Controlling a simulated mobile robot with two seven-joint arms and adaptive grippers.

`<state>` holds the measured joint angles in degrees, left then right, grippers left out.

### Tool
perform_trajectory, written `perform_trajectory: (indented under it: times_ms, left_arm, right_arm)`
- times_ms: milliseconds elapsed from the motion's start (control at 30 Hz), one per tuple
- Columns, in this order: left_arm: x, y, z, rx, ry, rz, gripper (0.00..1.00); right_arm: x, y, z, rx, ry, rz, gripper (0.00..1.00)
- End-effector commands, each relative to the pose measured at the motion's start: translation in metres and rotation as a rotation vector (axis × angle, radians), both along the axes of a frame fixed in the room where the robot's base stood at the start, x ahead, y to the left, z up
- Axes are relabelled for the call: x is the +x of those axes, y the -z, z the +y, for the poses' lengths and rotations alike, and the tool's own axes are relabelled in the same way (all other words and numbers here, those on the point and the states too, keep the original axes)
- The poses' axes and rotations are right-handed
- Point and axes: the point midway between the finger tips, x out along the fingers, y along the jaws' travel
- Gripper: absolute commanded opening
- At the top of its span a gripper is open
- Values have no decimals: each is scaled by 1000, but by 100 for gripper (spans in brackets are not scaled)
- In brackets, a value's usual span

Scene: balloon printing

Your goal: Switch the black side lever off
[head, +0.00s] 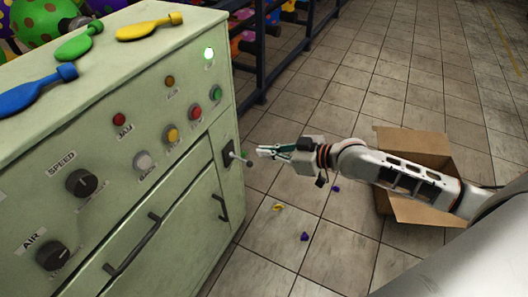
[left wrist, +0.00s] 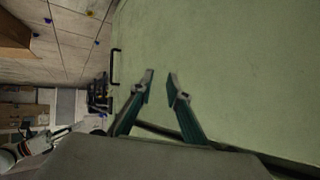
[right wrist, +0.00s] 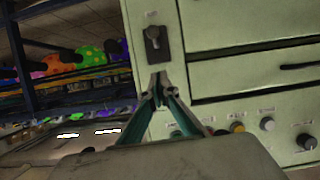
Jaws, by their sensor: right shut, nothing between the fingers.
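The black side lever (head: 236,156) is on the narrow right part of the pale green machine, a dark plate with a light-tipped stub sticking out. It also shows in the right wrist view (right wrist: 153,38), beyond the fingertips. My right gripper (head: 262,152) is shut and empty, just right of the lever in the head view; its fingertips (right wrist: 158,82) show a gap to the lever plate in the right wrist view. My left gripper (left wrist: 161,76) is open and empty in front of a plain green surface; it is not in the head view.
Flat balloons (head: 150,27) lie on top. A cardboard box (head: 408,212) stands on the tiled floor beyond my right arm. A dark rail (head: 262,50) stands behind.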

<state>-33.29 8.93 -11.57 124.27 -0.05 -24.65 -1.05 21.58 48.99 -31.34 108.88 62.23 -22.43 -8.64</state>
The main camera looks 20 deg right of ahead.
Motion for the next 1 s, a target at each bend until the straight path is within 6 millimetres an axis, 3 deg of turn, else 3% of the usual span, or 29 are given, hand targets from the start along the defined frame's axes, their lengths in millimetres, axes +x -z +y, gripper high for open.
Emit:
perform_trajectory:
  times_ms: [233, 467, 500, 700, 1000]
  left_arm:
    - [-7, 13, 0, 5, 7, 21, 16]
    - [-3, 8, -5, -8, 12, 8, 16]
    - [-3, 9, -6, -10, 12, 9, 16]
    - [4, 5, -8, -16, 13, -6, 16]
    - [6, 0, -9, -19, 14, -14, 16]
  right_arm:
    - [33, 22, 28, 6, 1, 5, 0]
    - [65, 39, 54, 2, 0, 6, 0]
    - [57, 48, 47, -2, 0, 11, 0]
    - [45, 62, 36, -1, -1, 7, 0]
    - [43, 63, 32, 0, 0, 0, 0]
